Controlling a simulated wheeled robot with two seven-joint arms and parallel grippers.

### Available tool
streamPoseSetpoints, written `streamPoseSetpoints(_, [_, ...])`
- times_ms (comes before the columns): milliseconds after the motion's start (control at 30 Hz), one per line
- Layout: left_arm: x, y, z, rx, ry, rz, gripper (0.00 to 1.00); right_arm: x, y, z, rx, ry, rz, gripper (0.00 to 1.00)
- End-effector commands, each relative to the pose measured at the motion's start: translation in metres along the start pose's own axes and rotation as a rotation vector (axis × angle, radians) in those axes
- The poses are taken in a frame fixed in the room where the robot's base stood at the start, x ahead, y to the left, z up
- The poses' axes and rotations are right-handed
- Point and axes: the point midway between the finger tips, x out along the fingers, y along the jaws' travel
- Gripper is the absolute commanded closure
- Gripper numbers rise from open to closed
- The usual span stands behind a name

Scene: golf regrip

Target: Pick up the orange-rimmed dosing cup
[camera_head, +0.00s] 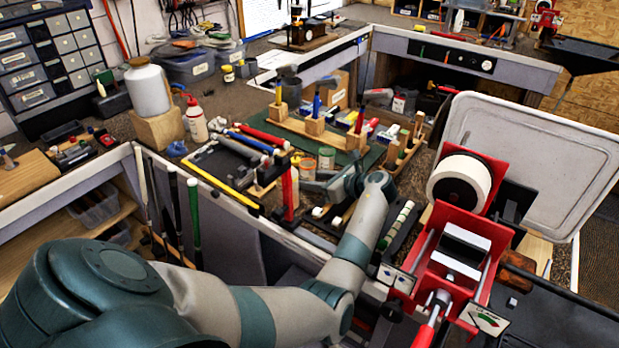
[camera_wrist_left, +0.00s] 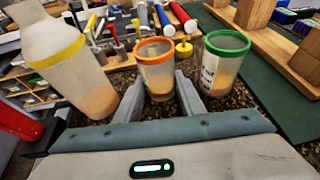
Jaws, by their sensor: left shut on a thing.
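The orange-rimmed dosing cup (camera_wrist_left: 155,68) is a small clear cup with amber contents. It stands upright between the two fingers of my left gripper (camera_wrist_left: 160,97), which is shut on it. In the head view the cup's orange rim (camera_head: 307,164) shows just beyond my left gripper (camera_head: 318,184). I cannot tell whether the cup's base touches the bench. My right gripper is in neither view.
A green-rimmed cup (camera_wrist_left: 222,65) stands close on the right in the wrist view. A larger yellow-rimmed container (camera_wrist_left: 62,65) is close on the left. Several colored-handled tools lie behind. A red clamp-like device (camera_head: 460,240) stands at right in the head view.

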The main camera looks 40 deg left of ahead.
Motion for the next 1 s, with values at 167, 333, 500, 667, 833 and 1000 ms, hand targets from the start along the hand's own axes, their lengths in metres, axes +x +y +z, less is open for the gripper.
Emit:
streamPoseSetpoints(167, [-0.002,-0.001,0.005,-0.002,-0.001,-0.001,0.86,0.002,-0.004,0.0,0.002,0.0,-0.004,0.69])
streamPoseSetpoints(333, [-0.009,-0.001,0.02,-0.005,-0.001,-0.001,0.86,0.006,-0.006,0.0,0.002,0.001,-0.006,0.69])
streamPoseSetpoints(500, [-0.02,-0.001,0.047,-0.006,-0.001,-0.002,0.86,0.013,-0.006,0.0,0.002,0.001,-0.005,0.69])
streamPoseSetpoints(667, [-0.033,-0.001,0.08,-0.007,-0.001,-0.002,0.86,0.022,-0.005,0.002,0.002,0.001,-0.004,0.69])
streamPoseSetpoints(833, [-0.048,-0.001,0.116,-0.007,-0.001,-0.002,0.86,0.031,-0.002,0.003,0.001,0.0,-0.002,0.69])
streamPoseSetpoints(1000, [-0.06,-0.001,0.144,-0.004,-0.001,-0.002,0.86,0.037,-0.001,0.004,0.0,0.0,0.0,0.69])
